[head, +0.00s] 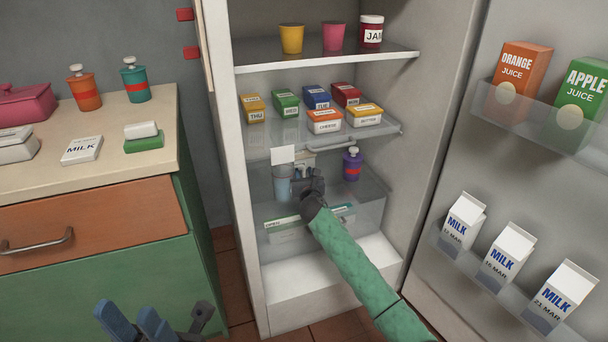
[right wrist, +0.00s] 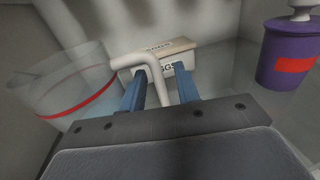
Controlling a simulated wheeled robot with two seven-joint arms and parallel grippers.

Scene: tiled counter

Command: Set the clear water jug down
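The clear water jug (head: 283,184) is in the fridge, at the left of the lower glass shelf. It looks upright and at shelf level, but I cannot tell whether its base touches the glass. In the right wrist view the jug (right wrist: 62,88) is see-through with a red band, and its pale handle (right wrist: 151,66) passes between my right gripper's fingers (right wrist: 160,88). Those fingers look apart, with small gaps beside the handle. In the head view my right gripper (head: 312,182) is just right of the jug. My left gripper (head: 131,312) is open and empty, low by the green cabinet.
A purple bottle (head: 352,164) stands right of my right gripper. An egg box (right wrist: 160,60) is behind the handle. Small labelled boxes (head: 325,121) fill the shelf above. Milk cartons (head: 507,252) stand in the open door.

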